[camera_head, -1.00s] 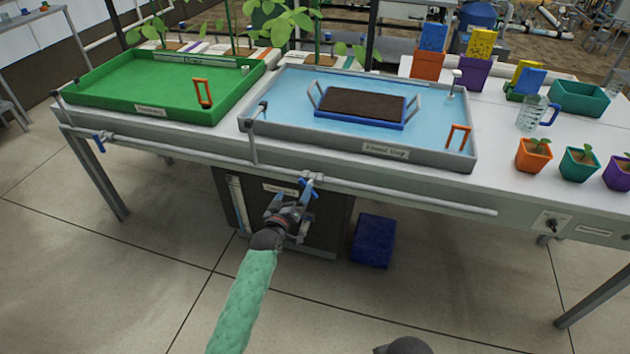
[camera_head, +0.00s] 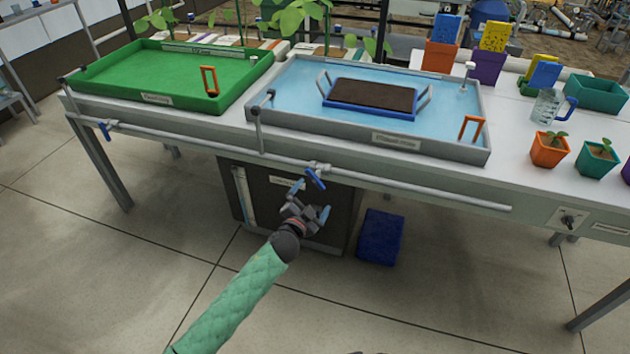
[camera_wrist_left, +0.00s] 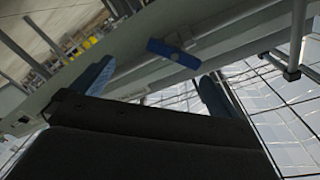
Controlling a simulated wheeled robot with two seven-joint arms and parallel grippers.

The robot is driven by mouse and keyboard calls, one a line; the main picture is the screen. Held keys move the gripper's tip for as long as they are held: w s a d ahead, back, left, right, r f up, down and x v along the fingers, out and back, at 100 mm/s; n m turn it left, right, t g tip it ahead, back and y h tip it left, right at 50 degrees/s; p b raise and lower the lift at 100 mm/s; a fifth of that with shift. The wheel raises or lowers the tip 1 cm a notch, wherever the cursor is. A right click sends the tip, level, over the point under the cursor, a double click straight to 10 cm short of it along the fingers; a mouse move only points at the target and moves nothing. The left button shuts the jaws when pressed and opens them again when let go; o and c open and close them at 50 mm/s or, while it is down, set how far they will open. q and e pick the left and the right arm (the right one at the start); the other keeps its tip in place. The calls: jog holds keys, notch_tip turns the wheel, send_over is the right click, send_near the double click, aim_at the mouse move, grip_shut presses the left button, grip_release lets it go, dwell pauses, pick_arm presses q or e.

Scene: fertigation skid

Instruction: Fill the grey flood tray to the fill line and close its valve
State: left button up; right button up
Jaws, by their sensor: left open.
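The grey flood tray (camera_head: 440,150) holds blue water across its floor. I cannot make out its fill line or how the level compares with it. The tray's valve, with a blue handle (camera_head: 315,179), sits on the pipe below the tray front, and the handle is tilted across the pipe. My left gripper (camera_head: 311,201) is open and empty just below the handle, apart from it. In the left wrist view the blue handle (camera_wrist_left: 173,53) lies beyond and between the two spread fingers (camera_wrist_left: 155,88). My right gripper is not in view.
A blue-rimmed carrier (camera_head: 375,112) with dark soil stands in the water. A green tray (camera_head: 130,97) is at left, with another blue valve handle (camera_head: 106,131) below it. A dark tank (camera_head: 338,215) and a blue box (camera_head: 381,237) are under the bench. Potted seedlings and a jug (camera_head: 547,106) stand at right.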

aim_at(314, 181)
pick_arm(q)
jog(key=shift+m+t+y, duration=0.4)
jog(key=shift+m+y, duration=0.1)
jog(key=shift+y, duration=0.2)
jog(key=shift+w+a+r+p+x, duration=0.15)
jog(key=shift+a+x, duration=0.1)
jog(key=shift+x, duration=1.05)
jog(key=shift+a+r+p+x, duration=0.1)
jog(key=shift+a+p+x, duration=0.1)
jog(key=shift+x, duration=1.1)
jog(key=shift+w+a+p+x, duration=0.1)
jog(key=shift+a+x, duration=0.15)
jog(key=shift+x, duration=1.05)
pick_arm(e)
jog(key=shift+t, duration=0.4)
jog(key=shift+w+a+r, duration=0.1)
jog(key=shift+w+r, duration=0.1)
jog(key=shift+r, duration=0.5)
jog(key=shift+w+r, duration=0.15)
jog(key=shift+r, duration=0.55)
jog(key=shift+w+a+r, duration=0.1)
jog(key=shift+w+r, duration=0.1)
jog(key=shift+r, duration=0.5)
pick_arm(q)
jog(key=shift+c, duration=0.4)
jog(key=c, duration=0.8)
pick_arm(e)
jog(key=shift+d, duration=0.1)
